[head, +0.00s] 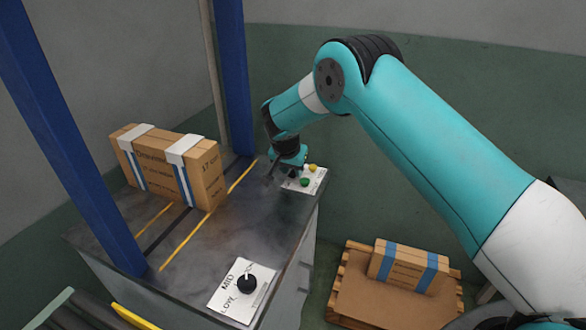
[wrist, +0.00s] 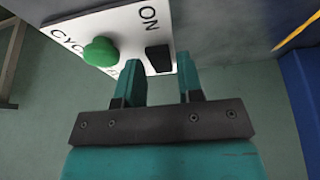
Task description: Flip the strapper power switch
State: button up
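The control panel (head: 318,182) is a white plate at the far right corner of the strapper's dark table top. In the wrist view the black power switch (wrist: 158,60) sits on this panel (wrist: 110,22) beside the word ON. My gripper (wrist: 161,68) is open and empty, its two teal fingers apart with the switch between and just beyond their tips. I cannot tell whether the fingers touch it. In the head view my gripper (head: 274,172) is low at the panel's left edge, and I cannot make out the switch there.
A strapped carton (head: 205,178) stands on the table between blue posts (head: 234,80). A black knob (head: 247,284) is at the front. Another carton (head: 405,270) lies on a pallet.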

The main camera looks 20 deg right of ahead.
jog(key=shift+w+f, duration=0.1)
jog(key=shift+f, duration=0.15)
grip_shut()
jog(key=shift+w+d+r+g+y, duration=0.1)
jog(key=shift+w+d+g+y, duration=0.15)
jog(key=shift+g+y, duration=0.55)
jog(key=shift+g, duration=0.1)
grip_release()
jog(key=shift+r, duration=0.15)
